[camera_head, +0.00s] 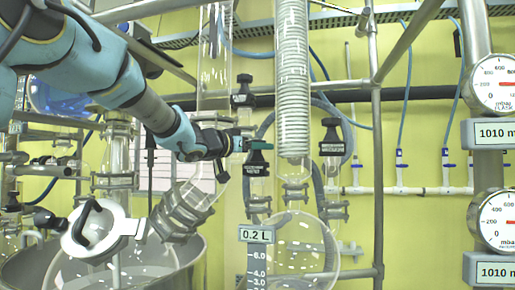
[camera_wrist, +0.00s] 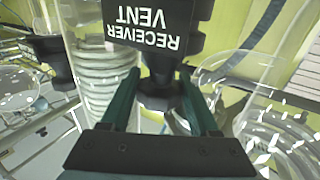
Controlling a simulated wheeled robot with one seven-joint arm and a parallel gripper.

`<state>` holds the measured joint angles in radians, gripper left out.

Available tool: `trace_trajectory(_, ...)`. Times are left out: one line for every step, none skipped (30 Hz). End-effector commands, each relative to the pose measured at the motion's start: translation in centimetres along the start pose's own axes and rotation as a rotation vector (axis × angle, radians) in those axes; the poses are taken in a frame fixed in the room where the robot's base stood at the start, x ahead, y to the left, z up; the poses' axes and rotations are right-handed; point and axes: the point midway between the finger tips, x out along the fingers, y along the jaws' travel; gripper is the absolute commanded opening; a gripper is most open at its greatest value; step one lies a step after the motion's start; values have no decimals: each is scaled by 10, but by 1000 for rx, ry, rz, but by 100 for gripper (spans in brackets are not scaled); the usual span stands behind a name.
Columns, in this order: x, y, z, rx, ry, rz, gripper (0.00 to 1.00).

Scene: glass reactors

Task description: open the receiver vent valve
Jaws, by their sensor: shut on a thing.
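The receiver vent valve has a black label plate reading RECEIVER VENT, upside down at the top of the wrist view (camera_wrist: 150,25). In the head view the valve's black body and plate (camera_head: 257,169) sit above a glass neck, left of the coiled condenser. My gripper (camera_head: 258,146) reaches it from the left. In the wrist view my gripper's two dark green fingers (camera_wrist: 160,78) stand on either side of the valve's black handle (camera_wrist: 160,92) and are shut on it. The plate and fingers hide part of the handle, and its exact angle is unclear.
The coiled glass condenser (camera_head: 292,80) stands close right of the valve. Other black valves are above (camera_head: 243,90) and to the right (camera_head: 332,142). A receiver marked 0.2 L (camera_head: 257,234) is below. A metal post (camera_head: 376,180) and gauges (camera_head: 496,84) are farther right.

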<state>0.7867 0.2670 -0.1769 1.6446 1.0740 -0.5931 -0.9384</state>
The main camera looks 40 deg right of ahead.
Motion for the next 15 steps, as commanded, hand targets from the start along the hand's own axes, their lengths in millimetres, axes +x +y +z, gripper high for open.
trace_trajectory(0, 0, 0, 0, 0, 0, 15)
trace_trajectory(0, 0, 0, 0, 0, 0, 11)
trace_trajectory(0, 0, 0, 0, 0, 0, 7)
trace_trajectory(0, 0, 0, 0, 0, 0, 6)
trace_trajectory(0, 0, 0, 0, 0, 0, 6)
trace_trajectory(0, 0, 0, 0, 0, -1, 6)
trace_trajectory(0, 0, 1, 0, 0, -2, 6)
trace_trajectory(0, 0, 1, 0, 0, -4, 6)
trace_trajectory(0, 0, 1, 0, 0, -7, 6)
trace_trajectory(0, 0, 2, 0, 0, -10, 6)
trace_trajectory(0, 0, 2, 0, 1, -14, 6)
trace_trajectory(0, 1, 2, 0, 1, -20, 6)
trace_trajectory(0, 0, 3, 0, 0, -27, 6)
trace_trajectory(0, 0, 4, 1, 0, -34, 6)
trace_trajectory(0, 1, 4, 1, 1, -44, 6)
